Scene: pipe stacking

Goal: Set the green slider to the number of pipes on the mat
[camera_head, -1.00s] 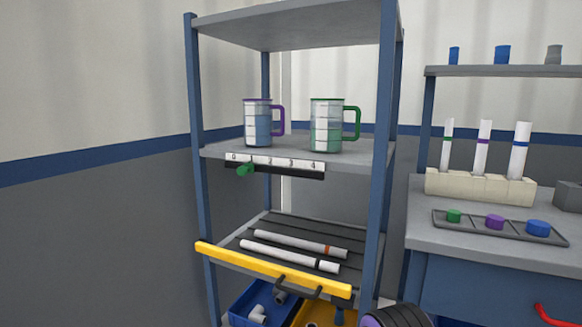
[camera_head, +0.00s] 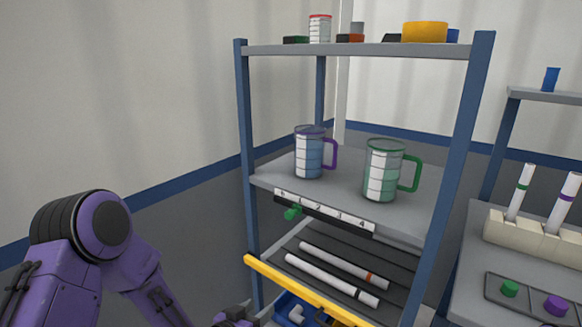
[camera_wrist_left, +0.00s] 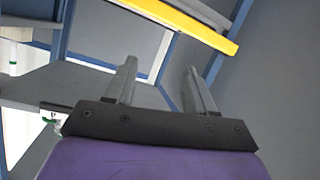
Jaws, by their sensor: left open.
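The green slider (camera_head: 292,213) sits at the left end of a numbered strip (camera_head: 325,211) on the middle shelf's front edge, near the low numbers. Two white pipes lie side by side on the dark ribbed mat (camera_head: 383,256) on the lower shelf: one with an orange band (camera_head: 340,264), one with a dark band (camera_head: 325,277). My left gripper (camera_head: 235,319) is at the bottom edge of the head view, below and left of the slider. In the wrist view it (camera_wrist_left: 160,76) is open, with nothing between its fingers. My right gripper is not in view.
A yellow bar (camera_head: 290,286) runs along the lower shelf's front. A purple-handled mug (camera_head: 309,155) and a green-handled mug (camera_head: 382,172) stand on the middle shelf. Blue posts frame the rack. A bench with a tube rack (camera_head: 530,238) is at right.

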